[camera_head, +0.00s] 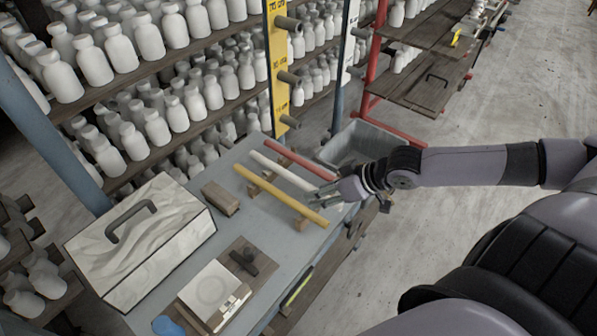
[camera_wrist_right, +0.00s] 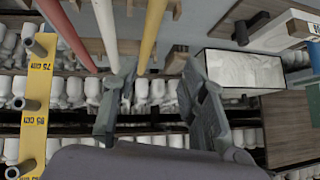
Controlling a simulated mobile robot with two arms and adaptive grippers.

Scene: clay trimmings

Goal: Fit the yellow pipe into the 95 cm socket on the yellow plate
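The yellow pipe (camera_head: 280,195) lies on wooden rests on the grey bench. It also shows in the wrist view (camera_wrist_right: 151,30). My right gripper (camera_head: 321,195) is at the pipe's right-hand end in the head view. In the wrist view its two fingers (camera_wrist_right: 160,65) are spread, with the yellow pipe's end seen between their tips. I see no grip on it. The upright yellow plate (camera_head: 277,55) stands behind the bench with dark sockets sticking out. In the wrist view the plate (camera_wrist_right: 38,95) has labels reading 75 and 85 cm; I cannot read a 95 label. My left gripper is not in view.
A white pipe (camera_head: 283,171) and a red pipe (camera_head: 300,160) lie close beside the yellow one. A grey bin (camera_head: 345,135) stands behind the gripper. A handled box (camera_head: 140,245), wooden block (camera_head: 221,198) and white slab (camera_head: 208,289) occupy the bench. Bottle shelves stand behind.

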